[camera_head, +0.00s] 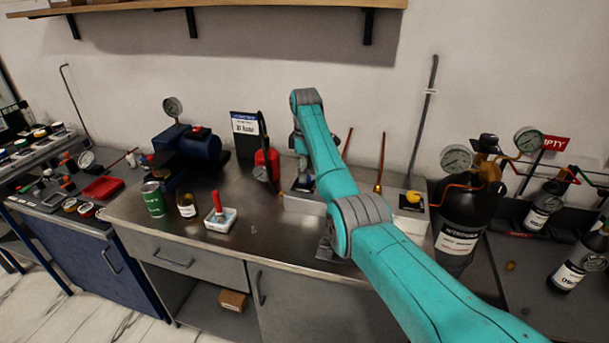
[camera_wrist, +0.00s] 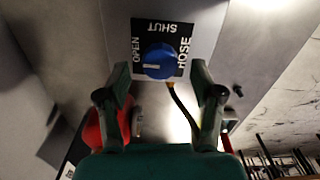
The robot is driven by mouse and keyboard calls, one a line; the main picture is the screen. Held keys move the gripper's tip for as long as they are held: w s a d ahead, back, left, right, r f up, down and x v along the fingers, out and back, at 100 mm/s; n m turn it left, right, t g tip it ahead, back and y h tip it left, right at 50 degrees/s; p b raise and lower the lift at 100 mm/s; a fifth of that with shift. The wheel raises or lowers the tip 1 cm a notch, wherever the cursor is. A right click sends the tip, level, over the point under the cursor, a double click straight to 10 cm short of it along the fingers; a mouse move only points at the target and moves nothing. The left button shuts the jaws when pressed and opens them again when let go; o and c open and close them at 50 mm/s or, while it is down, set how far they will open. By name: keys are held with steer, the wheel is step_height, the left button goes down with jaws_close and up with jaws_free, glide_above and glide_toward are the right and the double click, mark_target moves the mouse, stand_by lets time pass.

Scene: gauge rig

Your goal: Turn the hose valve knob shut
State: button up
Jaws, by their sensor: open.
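In the wrist view the blue round valve knob (camera_wrist: 159,61) sits on a black label plate (camera_wrist: 140,27) marked OPEN, SHUT and HOSE. Its white pointer line lies toward the OPEN side, at the picture's left, while SHUT is at the top. My gripper (camera_wrist: 161,77) is open, with one finger to the left of the knob and one to the right. The fingers appear apart from the knob; their height above it is hard to judge. In the head view my arm hides most of the gripper and the knob.
In the head view a red bottle (camera_head: 267,162) stands left of my arm. A yellow knob (camera_head: 412,198) and a black gas cylinder (camera_head: 462,222) stand to the right. A green can (camera_head: 153,199) and a red-handled tool (camera_head: 218,208) are on the bench's left, with bare metal in front.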

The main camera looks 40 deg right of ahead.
steer(key=shift+f, duration=0.95)
steer(key=c, duration=1.1)
steer(key=shift+c, duration=0.2)
